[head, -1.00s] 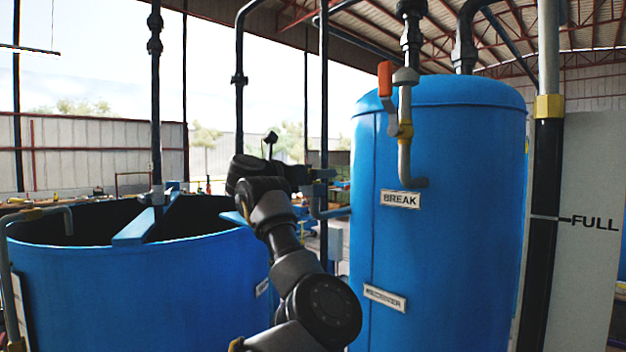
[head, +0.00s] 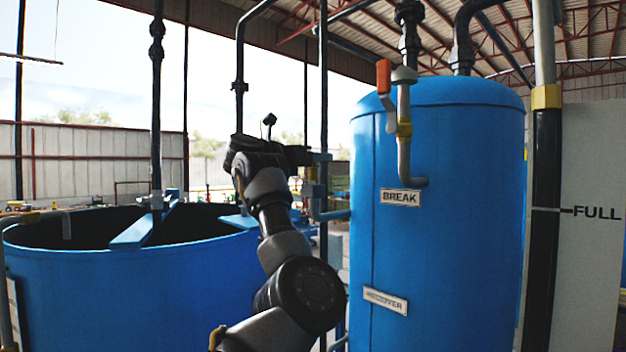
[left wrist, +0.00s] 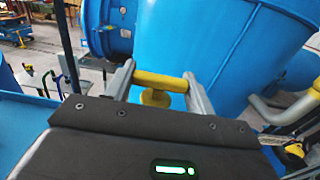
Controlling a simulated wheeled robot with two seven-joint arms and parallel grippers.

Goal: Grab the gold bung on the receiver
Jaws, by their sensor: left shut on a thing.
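The receiver (head: 440,250) is a tall blue tank on the right of the head view, with a "RECEIVER" plate low on its front. In the left wrist view, the gold bung (left wrist: 155,97) has a crossbar on a short stem, in front of a blue curved surface. My left gripper (left wrist: 158,77) has a finger at each end of the crossbar and is shut on it. In the head view my left gripper (head: 314,172) is small and dark beside the tank's left side, and the bung cannot be made out there. My right gripper is in neither view.
An open blue vat (head: 130,290) stands on the left. A valve with an orange handle (head: 384,77) and a "BREAK" plate (head: 401,198) are on the tank. Dark vertical pipes (head: 323,90) stand close to my left arm. A level gauge marked "FULL" (head: 597,213) is at the right.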

